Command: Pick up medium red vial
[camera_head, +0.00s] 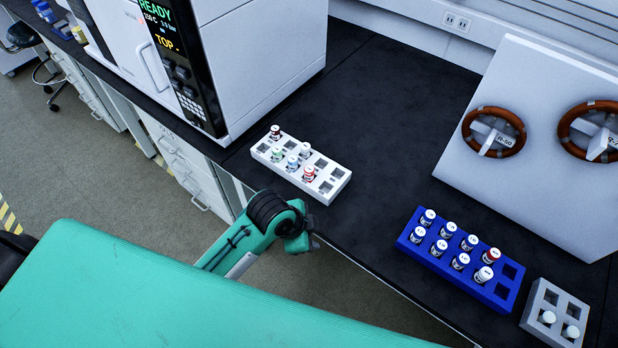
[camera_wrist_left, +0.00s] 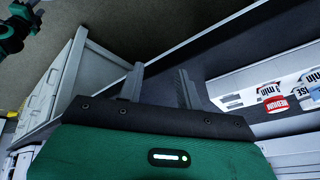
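A vial with a red label reading MEDIUM (camera_wrist_left: 276,103) shows at the right edge of the left wrist view, among other labelled vials in a white rack. In the head view the white rack (camera_head: 335,186) stands near the bench edge. A red-capped vial (camera_head: 308,173) stands upright in its front row; a darker red-capped vial (camera_head: 275,132) stands at its far left corner. I cannot tell which matches the label. My left gripper (camera_wrist_left: 159,88) is open and empty, its fingers apart and clear of the vials. In the head view it is below the rack, fingers mostly hidden. My right gripper is not seen.
A blue rack (camera_head: 452,280) with several vials, one red-capped, stands to the right. A grey rack (camera_head: 562,302) with two white-capped vials is beyond it. A white instrument (camera_head: 265,60) stands behind the white rack. The dark bench (camera_head: 385,110) between is clear.

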